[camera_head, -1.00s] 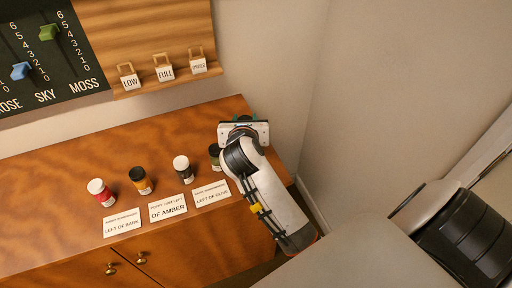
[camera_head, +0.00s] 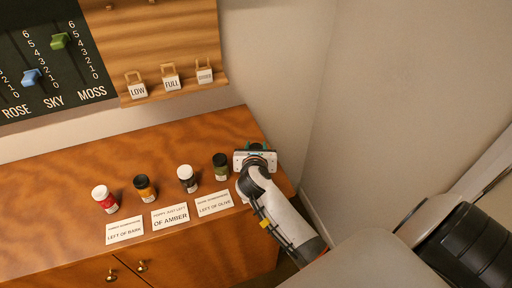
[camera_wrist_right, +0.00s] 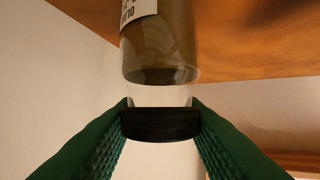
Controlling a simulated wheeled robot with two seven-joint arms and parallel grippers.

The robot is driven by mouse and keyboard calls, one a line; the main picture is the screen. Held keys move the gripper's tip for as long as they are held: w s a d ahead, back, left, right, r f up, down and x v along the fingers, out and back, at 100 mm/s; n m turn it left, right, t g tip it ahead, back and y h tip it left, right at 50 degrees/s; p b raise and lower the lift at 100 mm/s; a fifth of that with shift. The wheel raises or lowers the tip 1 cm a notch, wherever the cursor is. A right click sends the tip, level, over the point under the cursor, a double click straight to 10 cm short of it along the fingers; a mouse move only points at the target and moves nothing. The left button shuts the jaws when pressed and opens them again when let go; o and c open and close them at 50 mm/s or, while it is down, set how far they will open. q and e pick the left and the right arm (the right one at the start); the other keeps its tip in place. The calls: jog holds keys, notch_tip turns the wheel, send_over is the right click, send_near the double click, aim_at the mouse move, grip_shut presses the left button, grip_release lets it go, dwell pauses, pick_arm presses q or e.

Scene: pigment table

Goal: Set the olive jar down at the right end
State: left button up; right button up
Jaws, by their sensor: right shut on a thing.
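My right gripper (camera_head: 256,158) is at the right end of the row of jars, over the right part of the wooden cabinet top (camera_head: 180,145). In the right wrist view its green fingers (camera_wrist_right: 160,122) are shut on the black lid of a jar with olive-brown contents (camera_wrist_right: 160,40), which I take as the olive jar. Its label is cut off at the picture's top. The gripper hides this jar in the head view, and I cannot tell whether its base touches the wood. A dark green jar with a black lid (camera_head: 220,167) stands just left of the gripper. My left gripper is not in view.
Further left stand a dark jar with a white lid (camera_head: 188,178), an amber jar (camera_head: 145,188) and a red jar (camera_head: 104,199). White cards (camera_head: 170,217) lie in front of them. The cabinet's right edge and the wall are close to the gripper.

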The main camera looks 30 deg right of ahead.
jog(key=o, duration=1)
jog(key=shift+f, duration=0.1)
jog(key=shift+o, duration=0.2)
jog(key=shift+s+a+r, duration=0.1)
jog(key=shift+s+r, duration=0.05)
jog(key=shift+r, duration=0.05)
jog(key=b+v, duration=0.1)
jog(key=v, duration=1)
jog(key=shift+s+a, duration=0.2)
jog(key=shift+s, duration=0.1)
